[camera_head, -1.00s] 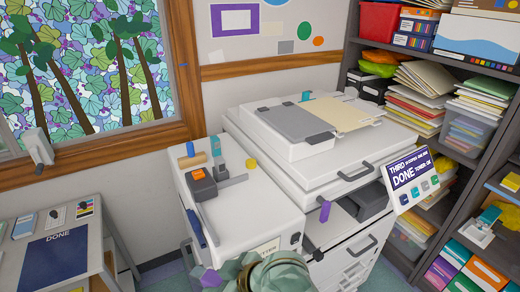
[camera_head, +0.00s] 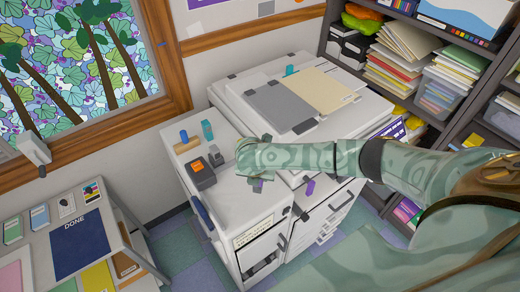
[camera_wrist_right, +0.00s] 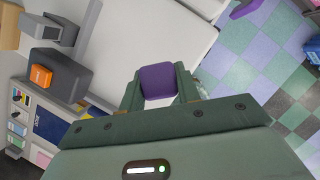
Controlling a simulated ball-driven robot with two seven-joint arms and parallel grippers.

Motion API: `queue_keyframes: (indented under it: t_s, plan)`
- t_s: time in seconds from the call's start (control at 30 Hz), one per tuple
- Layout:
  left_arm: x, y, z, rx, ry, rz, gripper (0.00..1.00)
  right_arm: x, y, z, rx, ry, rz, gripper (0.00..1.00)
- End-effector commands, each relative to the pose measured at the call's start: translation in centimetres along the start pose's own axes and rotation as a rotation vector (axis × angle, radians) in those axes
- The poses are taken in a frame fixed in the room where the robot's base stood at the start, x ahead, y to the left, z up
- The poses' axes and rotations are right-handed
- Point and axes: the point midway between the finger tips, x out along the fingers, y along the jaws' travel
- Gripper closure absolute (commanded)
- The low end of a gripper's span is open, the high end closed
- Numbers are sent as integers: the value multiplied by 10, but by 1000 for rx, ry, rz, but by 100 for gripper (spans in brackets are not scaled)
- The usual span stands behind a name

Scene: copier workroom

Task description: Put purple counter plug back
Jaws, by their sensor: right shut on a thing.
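My right gripper (camera_wrist_right: 158,88) is shut on a purple block-like piece, the counter plug (camera_wrist_right: 157,80), in the right wrist view. In the head view my right arm comes in from the right, and its hand (camera_head: 248,162) is over the right part of the white side cabinet's top (camera_head: 228,197). The held plug is largely hidden by the hand there. The wrist view shows the pale top below the plug; I cannot tell whether they touch. The plug's socket is not clearly visible. My left gripper is not in view.
The grey box with an orange button (camera_head: 200,177), a blue cylinder (camera_head: 184,136) and a teal upright piece (camera_head: 207,130) stand on the cabinet. The copier (camera_head: 300,95) is behind my arm. A purple lever (camera_head: 310,187) sticks out at its front. A side table (camera_head: 45,262) stands left.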

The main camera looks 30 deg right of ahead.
Motion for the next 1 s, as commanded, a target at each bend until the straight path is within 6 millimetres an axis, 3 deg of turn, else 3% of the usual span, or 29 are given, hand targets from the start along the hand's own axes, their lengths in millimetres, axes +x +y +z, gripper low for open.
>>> queue_keyframes:
  t_s: [0.03, 0.17, 0.53, 0.7, 1.0]
  plan:
    - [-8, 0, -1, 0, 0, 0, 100, -6, -8, 13, -9, -18, 2, 90]
    - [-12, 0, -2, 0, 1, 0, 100, -6, -16, 27, -20, -36, 9, 90]
    - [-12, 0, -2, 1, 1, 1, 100, -5, -17, 28, -20, -38, 11, 90]
    - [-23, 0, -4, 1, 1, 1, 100, -10, -17, 30, -22, -38, 8, 90]
    - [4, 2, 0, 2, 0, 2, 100, 28, -17, 15, -23, -37, 8, 90]
